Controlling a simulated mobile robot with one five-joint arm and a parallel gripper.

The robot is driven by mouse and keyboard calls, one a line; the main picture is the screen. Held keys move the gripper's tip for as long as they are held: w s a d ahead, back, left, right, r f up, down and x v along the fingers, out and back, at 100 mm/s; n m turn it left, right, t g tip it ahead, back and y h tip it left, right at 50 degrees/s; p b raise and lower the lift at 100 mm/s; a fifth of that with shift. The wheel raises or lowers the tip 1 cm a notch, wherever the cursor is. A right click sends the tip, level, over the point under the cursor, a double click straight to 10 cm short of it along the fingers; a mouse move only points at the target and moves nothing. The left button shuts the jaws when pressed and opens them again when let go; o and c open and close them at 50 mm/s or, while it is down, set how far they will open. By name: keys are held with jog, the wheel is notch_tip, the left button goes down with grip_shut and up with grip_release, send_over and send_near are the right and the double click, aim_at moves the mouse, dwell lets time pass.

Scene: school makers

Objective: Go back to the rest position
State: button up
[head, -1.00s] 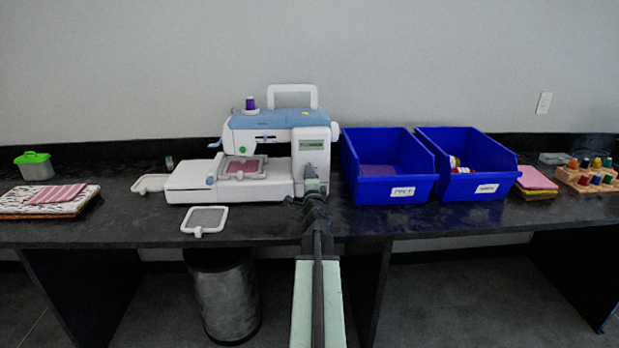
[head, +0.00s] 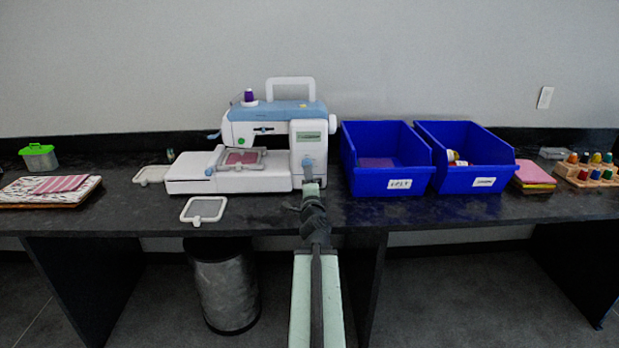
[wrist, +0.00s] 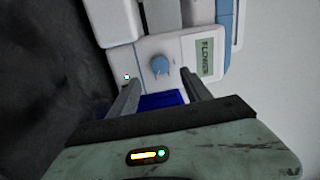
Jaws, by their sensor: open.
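My gripper (head: 311,185) is in front of the right end of the white and blue embroidery machine (head: 305,158) in the head view. In the wrist view my gripper (wrist: 162,95) has its two fingers apart with nothing held between them. The machine (wrist: 165,45) fills the upper part of that view, with a blue-grey knob and a small screen. I cannot tell the exact gap between my fingers and the machine. A hoop with pink fabric (head: 241,157) sits on the machine's bed.
Two blue bins (head: 388,187) (head: 462,181) stand right of the machine. An empty-looking hoop (head: 204,210) lies near the table's front edge, another (head: 152,174) left of the machine. Folded fabric (head: 48,190) is at far left, a thread rack (head: 588,178) at far right. A trash can (head: 226,290) stands below.

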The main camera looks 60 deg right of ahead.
jog(key=shift+w+a, duration=0.2)
dwell(0.3)
